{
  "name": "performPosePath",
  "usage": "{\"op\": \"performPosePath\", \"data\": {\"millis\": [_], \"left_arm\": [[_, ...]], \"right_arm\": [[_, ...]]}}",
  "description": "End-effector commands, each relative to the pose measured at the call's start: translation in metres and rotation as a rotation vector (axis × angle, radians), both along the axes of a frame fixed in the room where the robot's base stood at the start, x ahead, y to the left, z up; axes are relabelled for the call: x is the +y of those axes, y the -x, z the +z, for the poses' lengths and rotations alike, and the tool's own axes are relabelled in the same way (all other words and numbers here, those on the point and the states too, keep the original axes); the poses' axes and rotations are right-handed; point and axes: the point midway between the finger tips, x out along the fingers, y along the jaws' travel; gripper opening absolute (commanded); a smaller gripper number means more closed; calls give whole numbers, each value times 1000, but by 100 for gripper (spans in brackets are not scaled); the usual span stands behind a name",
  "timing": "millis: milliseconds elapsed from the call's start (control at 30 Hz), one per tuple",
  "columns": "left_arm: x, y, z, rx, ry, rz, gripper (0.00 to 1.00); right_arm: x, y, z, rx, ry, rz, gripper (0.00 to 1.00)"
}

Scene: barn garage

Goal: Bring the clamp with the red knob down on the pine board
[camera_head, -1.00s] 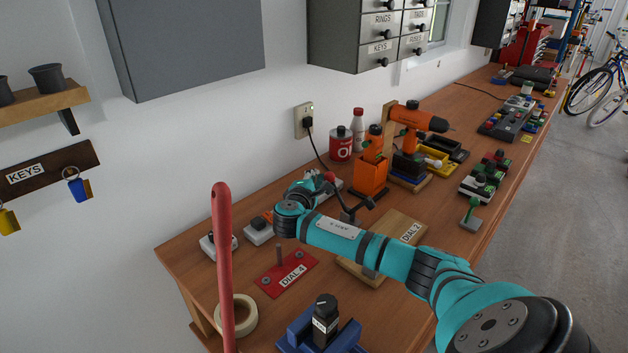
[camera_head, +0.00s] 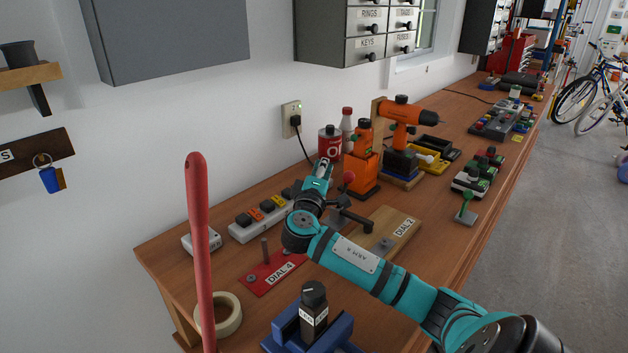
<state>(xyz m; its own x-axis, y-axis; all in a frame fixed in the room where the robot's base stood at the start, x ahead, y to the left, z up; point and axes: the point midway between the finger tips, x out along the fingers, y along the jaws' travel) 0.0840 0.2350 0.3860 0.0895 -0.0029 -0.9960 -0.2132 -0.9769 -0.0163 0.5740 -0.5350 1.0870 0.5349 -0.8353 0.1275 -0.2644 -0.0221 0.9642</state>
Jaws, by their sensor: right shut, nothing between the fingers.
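The clamp's red knob (camera_head: 348,177) stands up on its lever, just right of my right gripper. The clamp's dark arm (camera_head: 354,217) reaches out over the back of the pine board (camera_head: 385,222), which is labelled DIAL 2. My teal right gripper (camera_head: 323,164) is shut and empty, its tips beside the knob with a small gap in the picture; I cannot tell the depth between them. My wrist hides part of the clamp's base. My left gripper is not in view.
An orange bottle holder (camera_head: 362,172) and an orange drill (camera_head: 402,112) stand behind the clamp. A power strip (camera_head: 262,219) lies to the left. A red DIAL 4 plate (camera_head: 270,275), a tape roll (camera_head: 228,315) and a blue vise (camera_head: 285,335) are nearer. A red pole (camera_head: 200,250) rises in front.

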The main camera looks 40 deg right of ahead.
Motion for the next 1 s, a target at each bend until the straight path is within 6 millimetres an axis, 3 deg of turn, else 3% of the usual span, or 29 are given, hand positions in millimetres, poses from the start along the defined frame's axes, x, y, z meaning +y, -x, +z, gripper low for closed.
{"op": "performPosePath", "data": {"millis": [100, 500, 1000], "left_arm": [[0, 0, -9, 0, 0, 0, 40], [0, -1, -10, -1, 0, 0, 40], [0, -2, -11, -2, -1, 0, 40]], "right_arm": [[-1, 14, 0, 2, -1, 1, 0], [-4, 43, 3, 8, -1, -1, 0], [-6, 51, 1, 13, -2, -8, 0]]}}
